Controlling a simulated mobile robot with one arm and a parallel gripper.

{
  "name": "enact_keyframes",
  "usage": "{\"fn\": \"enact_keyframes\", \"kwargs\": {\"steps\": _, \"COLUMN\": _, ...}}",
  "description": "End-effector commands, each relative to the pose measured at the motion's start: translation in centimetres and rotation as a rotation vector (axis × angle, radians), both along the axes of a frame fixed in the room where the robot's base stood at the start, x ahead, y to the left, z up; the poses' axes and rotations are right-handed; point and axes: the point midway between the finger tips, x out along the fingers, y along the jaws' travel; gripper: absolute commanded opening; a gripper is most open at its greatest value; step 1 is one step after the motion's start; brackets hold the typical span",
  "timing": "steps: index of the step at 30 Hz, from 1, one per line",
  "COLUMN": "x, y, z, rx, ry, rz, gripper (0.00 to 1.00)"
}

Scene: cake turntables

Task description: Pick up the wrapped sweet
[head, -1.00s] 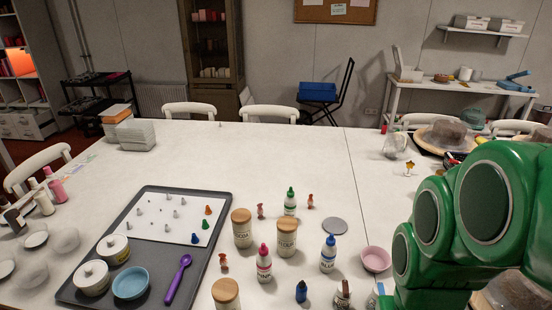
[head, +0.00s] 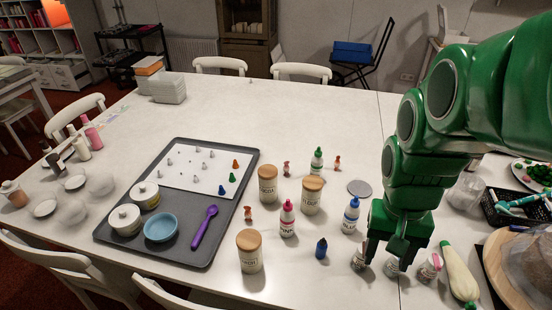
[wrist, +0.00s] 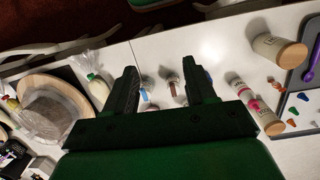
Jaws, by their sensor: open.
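I cannot tell for sure which thing is the wrapped sweet. Small reddish-orange pieces lie among the jars: one by the green-capped bottle (head: 287,168), one to its right (head: 337,162) and one near the tray (head: 248,213). Their wrapping is too small to make out. My gripper (head: 388,256) points down over the table's front right, away from these pieces. In the wrist view my gripper (wrist: 160,70) is open and empty. Small jars, one with a blue label (wrist: 145,92) and one with a brown label (wrist: 173,88), show between its fingers.
Wood-lidded jars (head: 268,185) and dropper bottles (head: 288,218) crowd the middle. A dark blue piece (head: 321,249) stands left of my gripper.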

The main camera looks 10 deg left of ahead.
Motion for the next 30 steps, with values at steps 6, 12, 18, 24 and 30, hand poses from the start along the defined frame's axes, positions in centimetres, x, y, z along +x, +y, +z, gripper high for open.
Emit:
{"fn": "enact_keyframes", "kwargs": {"steps": 6, "x": 4.3, "y": 2.4, "z": -1.2, "rx": -0.018, "ry": -0.007, "rz": -0.019, "gripper": 0.55}}
{"fn": "enact_keyframes", "kwargs": {"steps": 12, "x": 8.0, "y": 5.1, "z": -2.5, "rx": -0.032, "ry": -0.019, "rz": -0.04, "gripper": 0.55}}
{"fn": "enact_keyframes", "kwargs": {"steps": 18, "x": 11.6, "y": 8.2, "z": -4.1, "rx": -0.043, "ry": -0.036, "rz": -0.058, "gripper": 0.55}}
{"fn": "enact_keyframes", "kwargs": {"steps": 24, "x": 14.5, "y": 11.6, "z": -6.3, "rx": -0.054, "ry": -0.048, "rz": -0.076, "gripper": 0.55}}
{"fn": "enact_keyframes", "kwargs": {"steps": 30, "x": 17.2, "y": 15.4, "z": -8.7, "rx": -0.063, "ry": -0.063, "rz": -0.093, "gripper": 0.55}}
